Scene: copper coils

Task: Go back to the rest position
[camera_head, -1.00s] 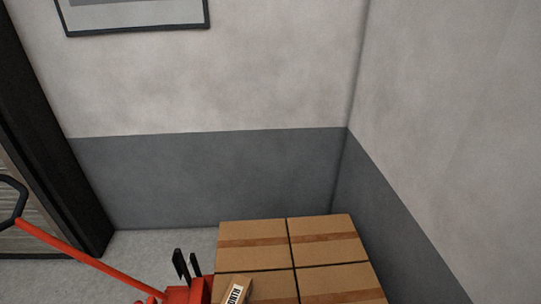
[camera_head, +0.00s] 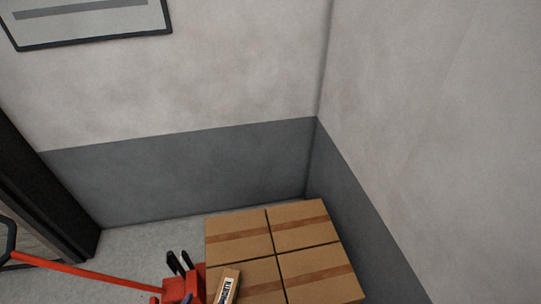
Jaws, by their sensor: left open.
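My left gripper (camera_head: 179,262) shows at the lower edge of the head view as two dark fingers, spread apart and empty. It is in front of the red body of a pallet truck (camera_head: 184,286), left of the stacked cartons (camera_head: 300,226). The rest of its arm is mostly below the picture. My right gripper is not in view.
Several brown taped cartons form a block near the wall corner. A small labelled box (camera_head: 225,287) shows at their near left side. The truck's red handle bar (camera_head: 85,272) reaches left. Grey floor (camera_head: 135,240) is clear behind it. A framed picture (camera_head: 90,22) hangs above.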

